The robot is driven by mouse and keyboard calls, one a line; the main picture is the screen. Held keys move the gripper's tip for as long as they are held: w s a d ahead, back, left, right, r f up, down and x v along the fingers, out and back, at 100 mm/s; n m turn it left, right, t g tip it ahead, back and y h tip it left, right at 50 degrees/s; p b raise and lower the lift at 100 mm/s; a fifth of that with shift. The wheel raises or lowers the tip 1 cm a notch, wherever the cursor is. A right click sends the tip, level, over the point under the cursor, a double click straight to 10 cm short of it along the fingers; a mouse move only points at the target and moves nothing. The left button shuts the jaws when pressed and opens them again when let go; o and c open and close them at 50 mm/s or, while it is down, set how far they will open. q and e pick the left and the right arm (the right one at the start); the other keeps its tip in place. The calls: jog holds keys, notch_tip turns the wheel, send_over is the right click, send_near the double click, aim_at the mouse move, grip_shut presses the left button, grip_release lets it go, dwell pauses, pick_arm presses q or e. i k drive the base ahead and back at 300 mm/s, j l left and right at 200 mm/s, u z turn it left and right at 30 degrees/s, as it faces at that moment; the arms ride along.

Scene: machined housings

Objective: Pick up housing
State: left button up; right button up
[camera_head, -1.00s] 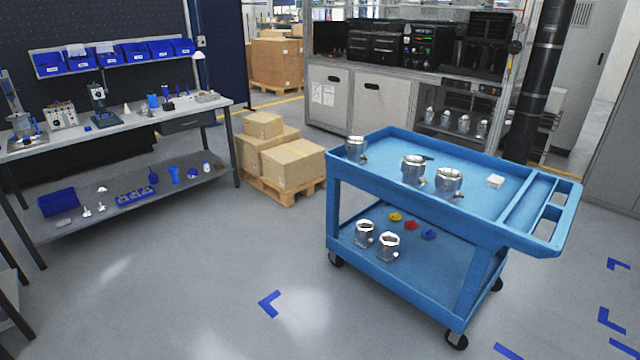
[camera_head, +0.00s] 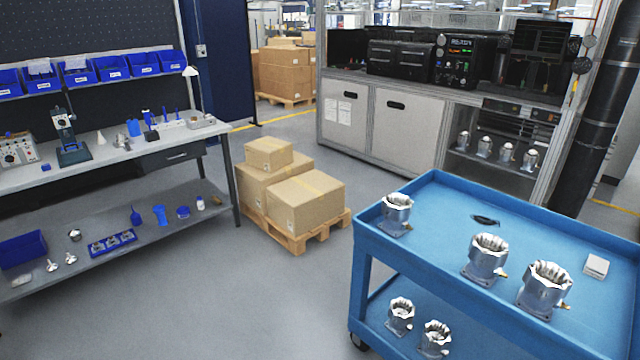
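Silver machined housings stand upright on the top shelf of the blue cart at the right. One housing (camera_head: 396,214) is at the cart's left corner, another housing (camera_head: 486,258) is in the middle, and a third housing (camera_head: 545,290) is nearer and to the right. Two more, a housing (camera_head: 400,316) and a housing (camera_head: 435,339), stand on the cart's lower shelf. Several similar housings (camera_head: 497,149) sit small in an open bay of the grey cabinet at the back. Neither of my grippers shows in this view.
The blue cart (camera_head: 440,187) also carries a small white box (camera_head: 596,266) and a dark flat item (camera_head: 486,220). Cardboard boxes (camera_head: 305,202) on a pallet (camera_head: 292,240) stand left of it. A workbench (camera_head: 110,158) lines the left. The floor in front is clear.

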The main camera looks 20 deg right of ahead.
aim_at(397, 209)
jog(key=i+j, duration=0.1)
jog(key=i, duration=1.2)
jog(key=i+j, duration=0.1)
jog(key=i, duration=1.2)
